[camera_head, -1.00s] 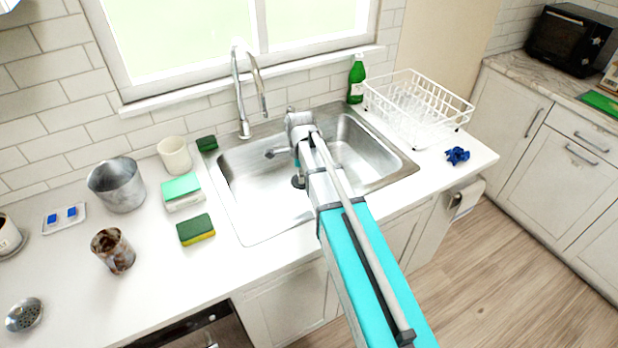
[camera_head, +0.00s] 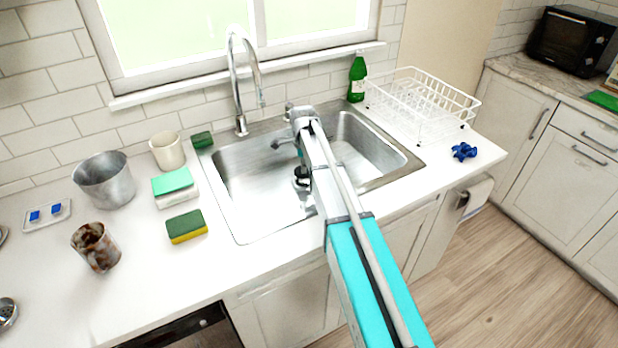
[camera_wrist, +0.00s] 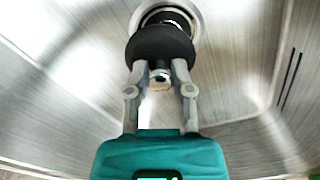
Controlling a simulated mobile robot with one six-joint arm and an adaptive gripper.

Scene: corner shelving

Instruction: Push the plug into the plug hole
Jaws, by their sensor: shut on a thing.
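The black round plug (camera_wrist: 160,44) is between my gripper's fingertips (camera_wrist: 161,66) in the wrist view. My gripper is shut on it. The plug hole (camera_wrist: 170,14), with a shiny metal rim, is just beyond the plug at the top of the wrist view. The plug overlaps and partly hides the hole, so I cannot tell whether they touch. In the head view, my gripper (camera_head: 302,172) reaches down into the steel sink (camera_head: 245,205), largely hidden by my arm. A dark shape low in the basin is the plug or hole; I cannot tell which.
The faucet (camera_head: 240,85) stands behind the sink. Left of it are a green-topped sponge stack (camera_head: 174,185), a green-and-yellow sponge (camera_head: 186,226), a cream cup (camera_head: 167,151) and a metal pot (camera_head: 105,182). A white dish rack (camera_head: 422,103) and green bottle (camera_head: 357,78) stand right.

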